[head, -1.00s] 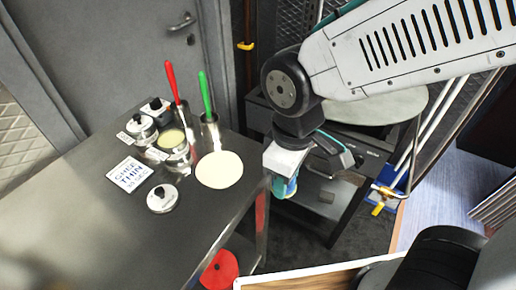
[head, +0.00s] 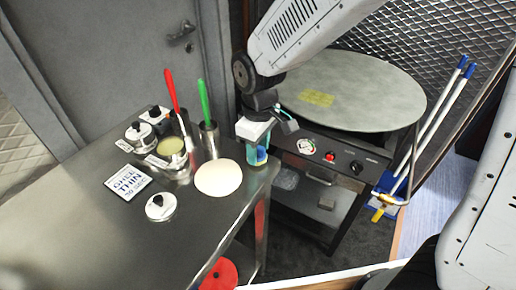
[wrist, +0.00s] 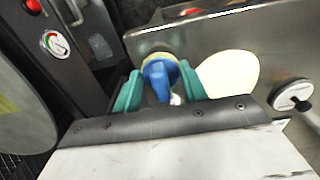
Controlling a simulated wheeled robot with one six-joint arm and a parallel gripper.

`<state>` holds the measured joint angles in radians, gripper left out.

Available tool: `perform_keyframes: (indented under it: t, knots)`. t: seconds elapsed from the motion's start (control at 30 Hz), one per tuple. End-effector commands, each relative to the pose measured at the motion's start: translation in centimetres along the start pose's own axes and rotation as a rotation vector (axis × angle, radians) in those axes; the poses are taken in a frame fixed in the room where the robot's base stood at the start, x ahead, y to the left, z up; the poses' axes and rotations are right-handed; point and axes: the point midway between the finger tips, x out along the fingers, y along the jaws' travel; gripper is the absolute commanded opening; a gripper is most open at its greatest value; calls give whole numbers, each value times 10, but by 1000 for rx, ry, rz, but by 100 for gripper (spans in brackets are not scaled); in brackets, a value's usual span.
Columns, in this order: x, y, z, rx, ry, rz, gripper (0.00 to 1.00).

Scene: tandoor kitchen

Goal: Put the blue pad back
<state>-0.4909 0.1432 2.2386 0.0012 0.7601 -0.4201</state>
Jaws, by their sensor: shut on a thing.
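The blue pad (wrist: 157,79) sits between the teal fingers of my gripper (wrist: 161,88) in the wrist view. It has a blue grip on a round, yellowish base. My gripper is shut on it. In the head view my gripper (head: 255,156) hangs at the right edge of the steel table, beside the pale dough disc (head: 218,178). Only a small blue part of the pad shows there, partly hidden by the fingers. I cannot tell whether the pad touches the table.
A large round griddle (head: 350,90) on a dark stand is behind right. Steel containers with red-handled (head: 171,88) and green-handled (head: 205,100) tools stand behind the dough disc. The table's front left (head: 80,235) is clear.

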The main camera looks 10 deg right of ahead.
Motion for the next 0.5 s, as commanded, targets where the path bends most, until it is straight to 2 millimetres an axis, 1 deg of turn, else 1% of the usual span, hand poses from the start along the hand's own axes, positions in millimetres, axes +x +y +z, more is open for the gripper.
perform_keyframes:
  t: [0.07,0.27,0.4,0.43,0.47,0.5]
  knots:
    - [6,0,0,0,0,0,21]
    - [5,0,0,1,1,0,21]
    - [9,0,1,1,-1,0,21]
    - [8,0,0,1,0,0,51]
    - [8,0,0,1,0,0,59]
    - [8,0,0,1,0,0,64]
